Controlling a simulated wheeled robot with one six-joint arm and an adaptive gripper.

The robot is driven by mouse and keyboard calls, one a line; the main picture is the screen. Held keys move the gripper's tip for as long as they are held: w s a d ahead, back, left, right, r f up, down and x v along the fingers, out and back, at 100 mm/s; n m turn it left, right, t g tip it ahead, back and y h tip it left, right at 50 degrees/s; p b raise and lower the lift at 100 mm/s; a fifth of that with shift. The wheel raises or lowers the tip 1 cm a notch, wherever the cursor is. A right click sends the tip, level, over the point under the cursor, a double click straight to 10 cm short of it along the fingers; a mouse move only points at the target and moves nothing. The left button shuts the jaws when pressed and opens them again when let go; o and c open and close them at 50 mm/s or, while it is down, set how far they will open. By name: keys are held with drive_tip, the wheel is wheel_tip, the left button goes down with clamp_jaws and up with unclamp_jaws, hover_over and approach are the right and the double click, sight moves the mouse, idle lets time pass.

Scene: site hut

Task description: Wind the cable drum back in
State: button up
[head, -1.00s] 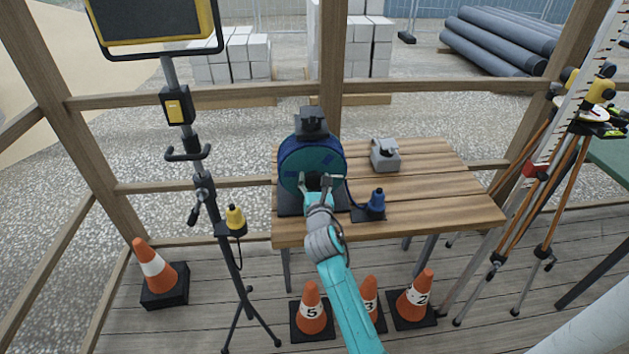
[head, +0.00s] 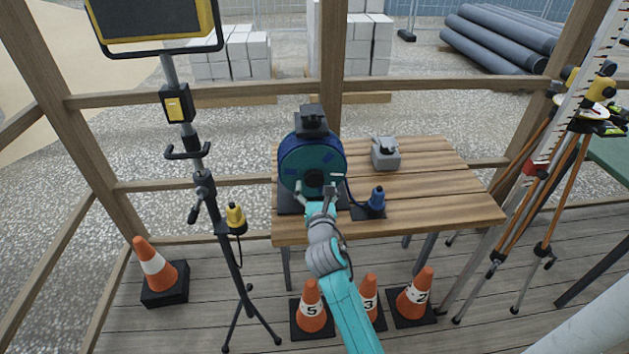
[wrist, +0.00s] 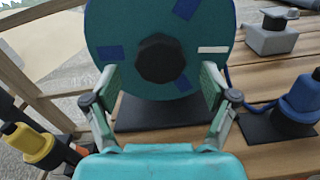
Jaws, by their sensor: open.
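The cable drum (head: 302,163) stands upright on the wooden table, a teal disc with blue patches, one white mark and a dark knob (wrist: 160,58) at its centre. It also shows in the wrist view (wrist: 125,25). My gripper (head: 319,190) is in front of the drum's lower face. Its two fingers (wrist: 158,88) are spread apart either side of and below the knob, with nothing between them. A blue cable runs from the drum to a blue plug (head: 377,201) on a dark plate at the right, also in the wrist view (wrist: 301,98).
A grey box (head: 385,153) with a dark top sits behind right on the table (head: 440,185). A yellow plug (head: 235,216) hangs on the lamp stand at left. Traffic cones (head: 312,310) stand on the floor in front. The table's right side is clear.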

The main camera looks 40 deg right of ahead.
sight(315, 182)
drive_tip(key=v, duration=0.8)
drive_tip(key=w+d+m, duration=0.2)
drive_tip(key=w+m, duration=0.1)
drive_tip(key=m, duration=0.8)
drive_tip(key=w+d+m, duration=0.2)
drive_tip(key=w+m, duration=0.1)
drive_tip(key=m, duration=0.8)
drive_tip(key=w+d+m, duration=0.2)
drive_tip(key=w+m, duration=0.2)
drive_tip(key=m, duration=0.8)
drive_tip(key=shift+d+f, duration=0.25)
drive_tip(key=shift+d, duration=0.05)
drive_tip(key=shift+c, duration=0.3)
